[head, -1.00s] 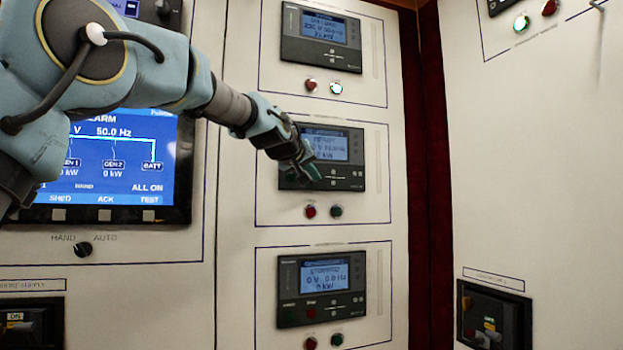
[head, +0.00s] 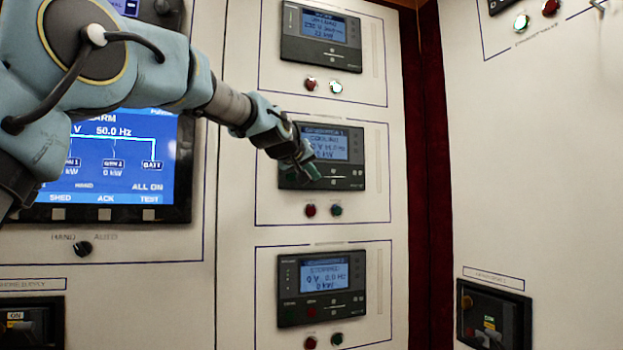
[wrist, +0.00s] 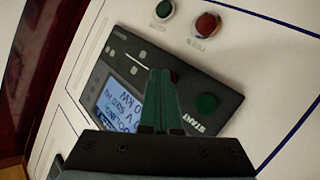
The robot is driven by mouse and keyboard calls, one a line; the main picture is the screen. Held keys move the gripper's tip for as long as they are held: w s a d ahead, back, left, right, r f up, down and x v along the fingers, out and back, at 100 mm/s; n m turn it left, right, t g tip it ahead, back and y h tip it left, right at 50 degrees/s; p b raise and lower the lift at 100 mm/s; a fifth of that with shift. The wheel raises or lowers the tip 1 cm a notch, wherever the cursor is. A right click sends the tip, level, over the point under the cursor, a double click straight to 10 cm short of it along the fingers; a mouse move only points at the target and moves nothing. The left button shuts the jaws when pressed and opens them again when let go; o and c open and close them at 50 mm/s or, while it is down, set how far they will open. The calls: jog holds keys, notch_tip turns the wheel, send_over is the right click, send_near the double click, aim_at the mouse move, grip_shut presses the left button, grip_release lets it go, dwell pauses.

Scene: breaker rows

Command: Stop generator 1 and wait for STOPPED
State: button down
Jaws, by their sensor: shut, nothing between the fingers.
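The middle controller (head: 357,150) in the head view seems headed GENERATOR 1. Its blue screen (head: 327,148) seems to read COOLING, 0 V, about 50 Hz and 0 kW. The wrist view also shows this screen (wrist: 122,103), turned and partly covered. My gripper (head: 314,174) is shut and empty, with its green fingertips at the controller's lower left. In the wrist view the fingertips (wrist: 161,72) lie beside a red button (wrist: 175,77), which they partly hide. I cannot tell whether they touch it. A green button (wrist: 207,103) marked START is to the right.
Similar controllers sit above (head: 350,55) and below (head: 290,312); the lower screen seems to read STOPPED. Red (head: 310,210) and green (head: 336,210) lamps are under the middle controller. A large display (head: 110,150) is left, behind my arm. A side wall (head: 540,170) stands right.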

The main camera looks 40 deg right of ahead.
jog(key=shift+s+a, duration=0.25)
jog(key=shift+s, duration=0.3)
jog(key=shift+s, duration=0.1)
jog(key=shift+s+a+b, duration=0.25)
jog(key=shift+s+a, duration=0.05)
jog(key=shift+s, duration=0.45)
jog(key=shift+s+a+b, duration=0.2)
jog(key=shift+s+a, duration=0.1)
jog(key=shift+s, duration=0.4)
jog(key=shift+s+a+b, duration=0.25)
jog(key=shift+s+a, duration=0.05)
jog(key=shift+s, duration=0.45)
